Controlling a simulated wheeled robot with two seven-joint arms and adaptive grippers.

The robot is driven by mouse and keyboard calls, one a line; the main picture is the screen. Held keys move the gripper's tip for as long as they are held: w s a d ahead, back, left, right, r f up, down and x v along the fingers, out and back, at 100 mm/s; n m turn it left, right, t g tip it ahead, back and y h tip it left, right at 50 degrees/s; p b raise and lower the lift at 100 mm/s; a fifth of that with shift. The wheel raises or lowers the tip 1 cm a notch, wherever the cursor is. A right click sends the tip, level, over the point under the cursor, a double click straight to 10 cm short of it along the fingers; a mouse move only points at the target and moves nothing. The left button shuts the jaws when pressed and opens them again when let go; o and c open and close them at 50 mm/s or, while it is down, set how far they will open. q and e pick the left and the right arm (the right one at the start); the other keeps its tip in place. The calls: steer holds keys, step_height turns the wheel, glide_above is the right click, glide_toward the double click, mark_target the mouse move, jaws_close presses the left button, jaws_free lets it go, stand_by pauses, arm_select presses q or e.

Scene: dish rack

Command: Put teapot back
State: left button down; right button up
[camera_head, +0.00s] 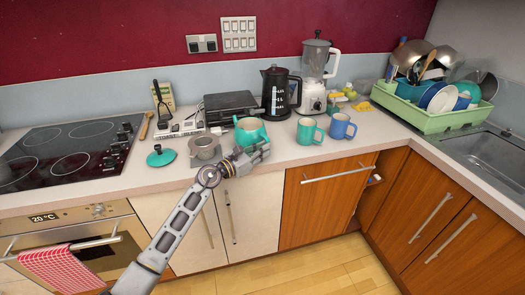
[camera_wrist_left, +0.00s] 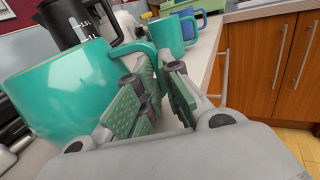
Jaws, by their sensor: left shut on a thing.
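The teal teapot (camera_head: 248,133) is near the middle of the counter, open at the top. In the left wrist view the teapot (camera_wrist_left: 70,90) fills the left side, with its handle reaching toward my fingers. My left gripper (camera_head: 256,152) is at the teapot's front right side. In the wrist view my left gripper (camera_wrist_left: 157,92) is shut on the teapot's handle, partly hiding it. I cannot tell whether the teapot's base touches the counter. A teal lid (camera_head: 161,156) with a knob lies apart on the counter to the left. My right gripper is not in view.
A black kettle (camera_head: 280,92) and a blender (camera_head: 316,75) stand behind. A teal mug (camera_head: 306,131) and a blue mug (camera_head: 341,126) are to the right. A green dish rack (camera_head: 430,118) is beside the sink, a hob (camera_head: 70,150) left.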

arm_select(q)
steer(key=shift+r, duration=0.2)
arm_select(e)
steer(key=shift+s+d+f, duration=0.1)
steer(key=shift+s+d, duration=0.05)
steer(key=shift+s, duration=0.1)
arm_select(q)
steer(key=shift+f, duration=0.25)
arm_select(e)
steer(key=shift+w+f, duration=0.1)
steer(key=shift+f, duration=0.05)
arm_select(q)
steer(key=c, duration=1.5)
jaws_free()
steer(key=shift+f, duration=0.3)
steer(key=c, duration=0.4)
steer(key=shift+s, duration=0.1)
steer(key=shift+s+a, duration=0.1)
steer(key=shift+s+a+r, duration=0.1)
steer(key=shift+s+a, duration=0.3)
steer(key=shift+a, duration=0.1)
